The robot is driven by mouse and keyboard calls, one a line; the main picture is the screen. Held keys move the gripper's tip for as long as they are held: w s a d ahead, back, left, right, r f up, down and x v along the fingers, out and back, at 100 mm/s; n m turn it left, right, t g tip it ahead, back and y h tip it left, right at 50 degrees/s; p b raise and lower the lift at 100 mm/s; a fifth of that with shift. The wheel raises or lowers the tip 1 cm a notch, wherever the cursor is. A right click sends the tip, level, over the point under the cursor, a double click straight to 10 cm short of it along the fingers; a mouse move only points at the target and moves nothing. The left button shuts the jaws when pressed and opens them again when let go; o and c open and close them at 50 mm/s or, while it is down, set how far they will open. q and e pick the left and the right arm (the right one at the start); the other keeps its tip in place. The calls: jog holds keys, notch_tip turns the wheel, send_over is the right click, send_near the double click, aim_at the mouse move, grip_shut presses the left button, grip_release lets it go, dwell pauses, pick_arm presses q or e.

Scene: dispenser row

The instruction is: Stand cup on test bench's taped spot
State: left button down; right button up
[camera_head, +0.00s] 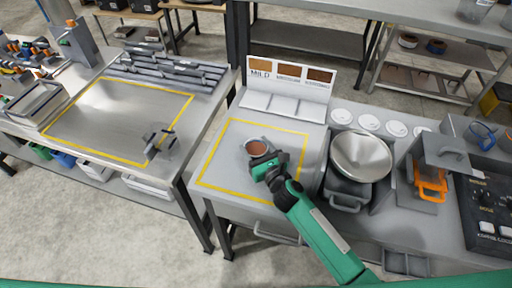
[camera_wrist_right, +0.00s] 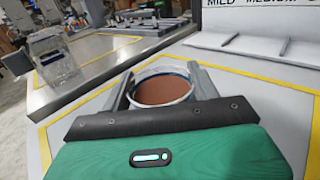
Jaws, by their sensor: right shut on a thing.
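A clear cup with brown contents (camera_head: 257,149) is inside the yellow taped square (camera_head: 215,186) on the grey test bench. My right gripper (camera_head: 262,158) reaches in from the lower right and is shut on the cup. In the right wrist view the cup (camera_wrist_right: 162,88) sits upright between the two grey fingers of the gripper (camera_wrist_right: 160,92), its round rim and brown contents visible. Its base is hidden behind my gripper, so I cannot tell whether it touches the bench. My left gripper is not in view.
A stand marked MILD (camera_head: 290,78) with colour swatches is behind the square. A metal bowl (camera_head: 361,154) on a grey device stands right of it. An orange-handled unit (camera_head: 430,182) is farther right. Another table with its own taped area (camera_head: 115,112) is at left, across a gap.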

jog(key=shift+f, duration=0.1)
jog(key=o, duration=0.6)
jog(key=shift+f, duration=0.1)
jog(key=o, duration=0.4)
jog(key=shift+s+d+r, duration=0.1)
jog(key=shift+r, duration=0.1)
jog(key=b+v, duration=0.1)
jog(key=v, duration=0.9)
jog(key=shift+s+b, duration=0.25)
jog(key=shift+b, duration=0.15)
jog(key=shift+s+d, duration=0.35)
jog(key=shift+s, duration=0.2)
